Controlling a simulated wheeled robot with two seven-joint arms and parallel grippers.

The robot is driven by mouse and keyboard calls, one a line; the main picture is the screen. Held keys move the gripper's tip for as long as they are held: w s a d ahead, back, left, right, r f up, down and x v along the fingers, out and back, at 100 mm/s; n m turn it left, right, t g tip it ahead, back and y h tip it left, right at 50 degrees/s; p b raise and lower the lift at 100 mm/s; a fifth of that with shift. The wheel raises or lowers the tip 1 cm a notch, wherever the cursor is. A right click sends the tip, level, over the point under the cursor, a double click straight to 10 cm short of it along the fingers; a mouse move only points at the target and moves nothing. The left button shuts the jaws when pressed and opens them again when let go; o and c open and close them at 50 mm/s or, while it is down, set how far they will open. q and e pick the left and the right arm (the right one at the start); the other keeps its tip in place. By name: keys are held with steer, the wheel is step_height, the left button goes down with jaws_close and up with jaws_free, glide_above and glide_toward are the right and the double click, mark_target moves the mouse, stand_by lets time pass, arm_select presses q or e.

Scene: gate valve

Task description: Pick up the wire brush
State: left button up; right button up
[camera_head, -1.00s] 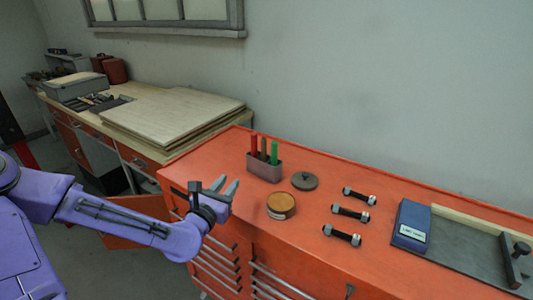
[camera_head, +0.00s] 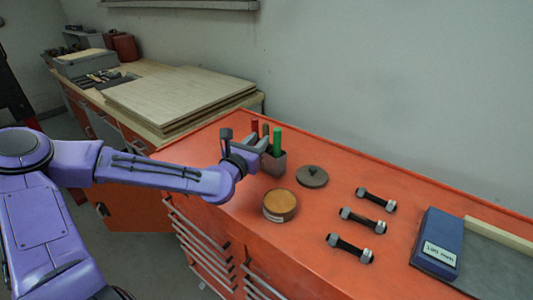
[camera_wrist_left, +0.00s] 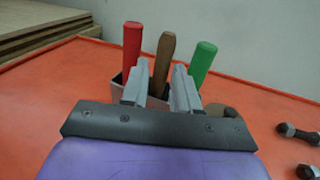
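A small grey holder (camera_head: 274,164) stands on the orange cabinet top with three upright handles in it. They are red (camera_head: 254,127), brown wooden (camera_head: 265,130) and green (camera_head: 277,141). The wooden handle (camera_wrist_left: 164,58) is in the middle and is likely the wire brush; its lower end is hidden in the holder. My left gripper (camera_head: 257,144) is open at the near left side of the holder. In the left wrist view its fingers (camera_wrist_left: 161,72) appear on either side of the wooden handle, with no grip visible. My right gripper is not in view.
Several bolts (camera_head: 362,213) lie further right, then a blue box (camera_head: 438,243). A wooden bench with stacked boards (camera_head: 180,95) stands behind left.

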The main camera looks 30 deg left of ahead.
mark_target(264, 135)
arm_select(q)
steer(key=w, duration=0.3)
steer(key=shift+w+r+p, duration=0.1)
steer(key=shift+w+p, duration=0.2)
steer(key=shift+w, duration=0.05)
steer(key=shift+w+a, duration=0.1)
steer(key=shift+w, duration=0.4)
jaws_close()
